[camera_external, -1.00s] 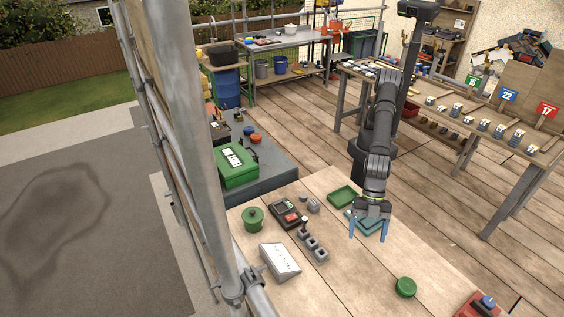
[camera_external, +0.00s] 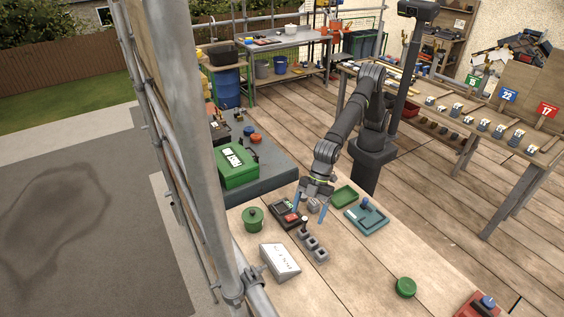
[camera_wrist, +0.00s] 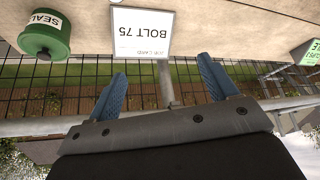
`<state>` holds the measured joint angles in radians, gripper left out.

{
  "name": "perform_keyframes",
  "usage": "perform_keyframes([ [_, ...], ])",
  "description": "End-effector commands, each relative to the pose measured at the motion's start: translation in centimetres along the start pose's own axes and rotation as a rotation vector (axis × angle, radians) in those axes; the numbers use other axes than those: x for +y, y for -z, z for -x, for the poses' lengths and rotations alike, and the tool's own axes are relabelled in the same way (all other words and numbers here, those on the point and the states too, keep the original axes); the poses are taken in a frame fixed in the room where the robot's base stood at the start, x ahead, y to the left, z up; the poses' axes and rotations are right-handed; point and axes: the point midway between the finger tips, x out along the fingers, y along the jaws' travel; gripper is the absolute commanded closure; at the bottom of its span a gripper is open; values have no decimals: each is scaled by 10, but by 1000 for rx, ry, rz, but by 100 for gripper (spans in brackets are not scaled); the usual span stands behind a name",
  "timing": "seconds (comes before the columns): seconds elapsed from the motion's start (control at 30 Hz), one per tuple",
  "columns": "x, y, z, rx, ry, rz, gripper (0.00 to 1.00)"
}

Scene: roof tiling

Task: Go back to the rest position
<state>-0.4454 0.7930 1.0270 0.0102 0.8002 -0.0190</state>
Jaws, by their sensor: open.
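My gripper (camera_external: 309,206) is open with nothing between its blue fingers. In the external view it is above the left part of the wooden table, over the small black and red device (camera_external: 284,214) and near a row of grey blocks (camera_external: 313,246). In the wrist view its two fingers (camera_wrist: 165,85) stand well apart. Beyond them are a white card reading "BOLT 75" (camera_wrist: 142,32) and a green lidded pot marked "SEAL" (camera_wrist: 45,35). The pot also shows in the external view (camera_external: 252,218), left of my gripper.
A white sloped card stand (camera_external: 279,262) is at the front. A green round object (camera_external: 405,287) lies right. A scaffold pole (camera_external: 200,140) rises at the left.

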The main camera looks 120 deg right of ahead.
Motion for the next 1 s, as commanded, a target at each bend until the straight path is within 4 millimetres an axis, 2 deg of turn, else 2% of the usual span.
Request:
perform_keyframes([
  [0.03,12,-1,0,0,-11,-17,22],
  [0.2,40,-3,1,0,-38,-65,22],
  [0.4,59,-5,2,1,-56,-97,22],
  [0.83,63,-5,3,1,-60,-104,22],
  [1.0,53,-4,2,1,-51,-88,22],
])
